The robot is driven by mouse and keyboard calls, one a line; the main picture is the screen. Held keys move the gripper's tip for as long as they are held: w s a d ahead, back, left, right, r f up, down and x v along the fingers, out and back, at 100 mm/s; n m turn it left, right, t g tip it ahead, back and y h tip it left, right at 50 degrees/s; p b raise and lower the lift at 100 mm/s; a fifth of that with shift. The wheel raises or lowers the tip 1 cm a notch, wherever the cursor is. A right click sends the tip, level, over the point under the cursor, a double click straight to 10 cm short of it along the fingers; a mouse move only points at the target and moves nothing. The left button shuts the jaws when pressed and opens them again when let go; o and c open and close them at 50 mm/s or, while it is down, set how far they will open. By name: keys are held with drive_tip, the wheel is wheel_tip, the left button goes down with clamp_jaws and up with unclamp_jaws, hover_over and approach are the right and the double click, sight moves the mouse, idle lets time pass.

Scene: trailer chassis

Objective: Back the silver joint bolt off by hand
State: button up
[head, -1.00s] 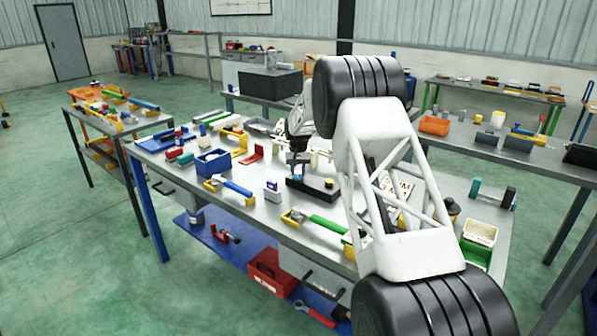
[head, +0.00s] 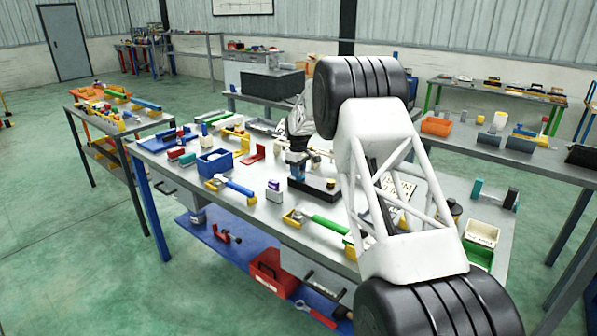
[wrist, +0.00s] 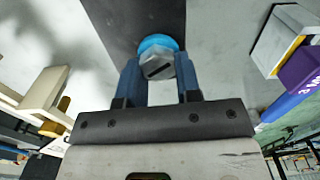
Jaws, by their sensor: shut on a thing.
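The silver bolt (wrist: 156,66) shows in the wrist view as a grey hex head with a dark slot. A bright blue round part (wrist: 157,43) sits just beyond it, over a dark block (wrist: 145,12). My gripper (wrist: 157,72) has its two blue fingers shut on the sides of the bolt head. In the head view my gripper (head: 297,172) points down at the left end of the dark block (head: 318,189) on the bench. The bolt itself is hidden there by the fingers.
A purple-topped grey piece (head: 273,190) stands just left of the block. A blue bin (head: 214,162), a red bracket (head: 254,156) and a green-handled tool (head: 325,223) lie around on the grey bench.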

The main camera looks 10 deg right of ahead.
drive_tip(key=shift+s+a+f+n, duration=0.1)
drive_tip(key=shift+f+n, duration=0.2)
drive_tip(key=shift+n, duration=0.5)
drive_tip(key=shift+s+f+n, duration=0.1)
drive_tip(key=shift+f+n, duration=0.15)
drive_tip(key=shift+n, duration=0.55)
drive_tip(key=shift+r, duration=0.1)
drive_tip(key=o, duration=0.9)
drive_tip(key=shift+r, duration=0.15)
drive_tip(key=shift+w+r, duration=0.1)
drive_tip(key=shift+r, duration=0.1)
drive_tip(key=shift+r, duration=3.8)
